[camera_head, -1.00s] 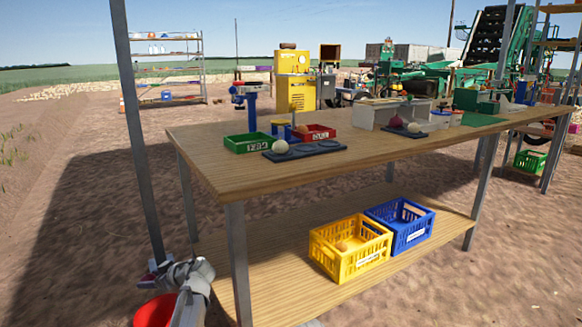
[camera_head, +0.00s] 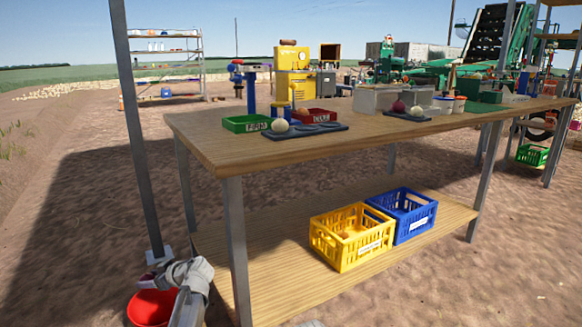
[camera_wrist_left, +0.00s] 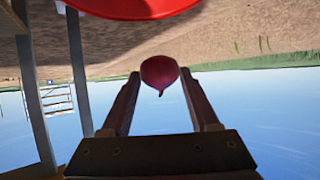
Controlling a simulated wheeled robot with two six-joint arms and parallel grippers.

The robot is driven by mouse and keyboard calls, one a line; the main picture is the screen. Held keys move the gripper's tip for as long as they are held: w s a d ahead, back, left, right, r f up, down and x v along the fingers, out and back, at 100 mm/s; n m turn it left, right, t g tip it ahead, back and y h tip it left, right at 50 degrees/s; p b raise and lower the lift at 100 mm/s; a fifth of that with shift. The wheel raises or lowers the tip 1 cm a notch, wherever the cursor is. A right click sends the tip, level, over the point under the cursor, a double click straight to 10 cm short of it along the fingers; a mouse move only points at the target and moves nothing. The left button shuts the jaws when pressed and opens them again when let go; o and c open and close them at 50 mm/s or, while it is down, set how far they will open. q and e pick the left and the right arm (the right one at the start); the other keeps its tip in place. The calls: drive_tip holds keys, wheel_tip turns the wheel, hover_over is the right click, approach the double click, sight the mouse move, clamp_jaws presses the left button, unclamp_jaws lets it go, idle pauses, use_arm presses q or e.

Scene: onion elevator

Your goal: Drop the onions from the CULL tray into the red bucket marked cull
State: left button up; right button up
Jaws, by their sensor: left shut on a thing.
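My left gripper (camera_head: 157,258) is at the lower left of the head view, above the red bucket (camera_head: 152,309). In the left wrist view the gripper (camera_wrist_left: 160,85) is shut on a red onion (camera_wrist_left: 160,74), held between its fingertips. The bucket's red side (camera_wrist_left: 130,5) shows at the top of that upside-down view, apart from the onion. The bucket's inside and its marking are not clear. The red CULL tray (camera_head: 316,115) stands on the table; its inside is hidden by its wall.
The wooden table (camera_head: 210,150) has a metal leg (camera_head: 237,245) near my left arm and a post (camera_head: 138,140) behind it. A green tray (camera_head: 245,123) stands beside the CULL tray. Yellow (camera_head: 350,265) and blue (camera_head: 412,238) crates sit on the lower shelf.

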use_arm(q)
drive_tip(key=shift+f+b, duration=0.3)
drive_tip(key=shift+f, duration=0.35)
use_arm(e)
drive_tip(key=shift+f, duration=0.65)
use_arm(q)
drive_tip(key=shift+r, duration=0.1)
drive_tip(key=o, duration=1.5)
drive_tip(key=shift+c, duration=0.2)
drive_tip(key=p+v, duration=0.3)
drive_tip(key=v, duration=0.5)
use_arm(e)
drive_tip(key=shift+r, duration=1.75)
